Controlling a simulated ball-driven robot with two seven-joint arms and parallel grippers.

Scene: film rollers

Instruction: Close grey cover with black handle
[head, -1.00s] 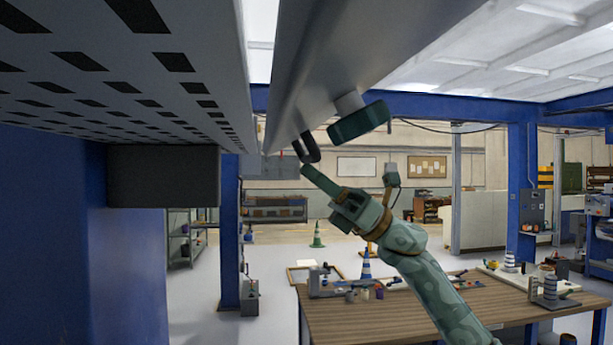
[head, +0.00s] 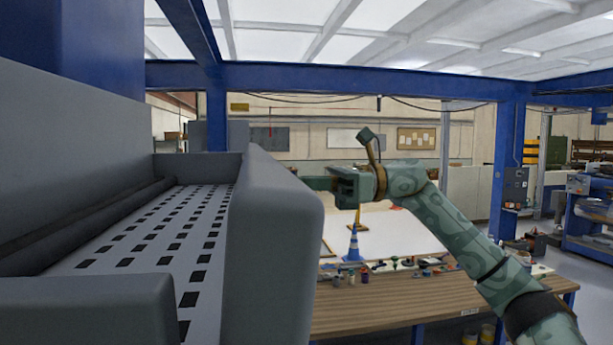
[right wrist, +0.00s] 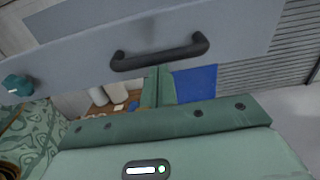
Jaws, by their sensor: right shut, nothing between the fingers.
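The grey cover (right wrist: 230,30) spans the top of the right wrist view, with its black bar handle (right wrist: 160,56) on its face. My right gripper's green fingers (right wrist: 160,82) are together and empty, their tips just below the handle's middle; I cannot tell whether they touch it. In the head view my right gripper (head: 340,185) is beside the right side of the large grey panel (head: 270,220), its fingertips hard to make out. The handle is hidden in the head view. My left gripper is not in view.
A perforated grey bed (head: 150,235) lies between grey walls at the left. A wooden workbench (head: 400,300) with small tools stands behind my right arm. A blue post (head: 505,170) rises at the right. A teal knob (right wrist: 15,85) shows at the wrist view's left.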

